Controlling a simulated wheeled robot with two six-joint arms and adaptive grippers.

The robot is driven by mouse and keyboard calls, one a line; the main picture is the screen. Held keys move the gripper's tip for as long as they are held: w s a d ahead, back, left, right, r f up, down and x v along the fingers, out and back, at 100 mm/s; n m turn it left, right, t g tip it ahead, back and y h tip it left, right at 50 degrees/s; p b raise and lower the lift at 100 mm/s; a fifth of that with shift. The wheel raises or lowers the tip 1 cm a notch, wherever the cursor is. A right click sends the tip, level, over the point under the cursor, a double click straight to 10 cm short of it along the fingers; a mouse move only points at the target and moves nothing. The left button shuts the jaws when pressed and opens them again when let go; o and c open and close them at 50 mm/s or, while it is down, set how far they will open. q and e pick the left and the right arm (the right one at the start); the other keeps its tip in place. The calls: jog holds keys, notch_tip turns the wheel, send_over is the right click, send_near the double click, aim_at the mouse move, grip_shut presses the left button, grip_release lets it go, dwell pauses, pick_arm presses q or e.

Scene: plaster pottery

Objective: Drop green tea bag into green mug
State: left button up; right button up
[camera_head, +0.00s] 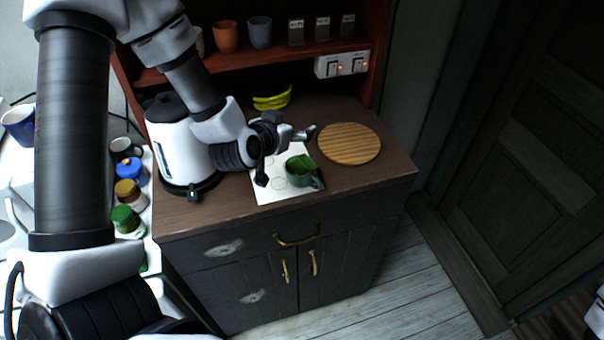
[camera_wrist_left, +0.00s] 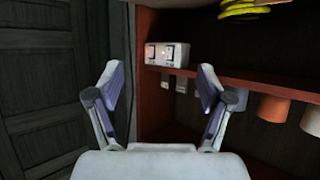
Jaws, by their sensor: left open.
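The green mug (camera_head: 305,172) stands upright on a white printed sheet (camera_head: 273,191) on the brown cabinet top. My left gripper (camera_head: 284,154) is beside and above the mug's left side in the head view, with its fingers spread. The wrist view shows the left gripper (camera_wrist_left: 160,84) open, with nothing between its fingertips. I cannot make out a green tea bag in either view. The mug's inside is only partly visible, so I cannot tell what it holds. My right gripper is not in view.
A white kettle (camera_head: 168,145) stands close left of the gripper. A round wooden board (camera_head: 349,144) lies right of the mug, and bananas (camera_head: 272,98) lie behind. A red shelf (camera_head: 282,60) with cups rises at the back. Jars (camera_head: 126,219) stand on the left table.

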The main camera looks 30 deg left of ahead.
pick_arm(q)
notch_tip(320, 180, up, 8)
jog(key=shift+r, duration=0.2)
jog(key=shift+s, duration=0.1)
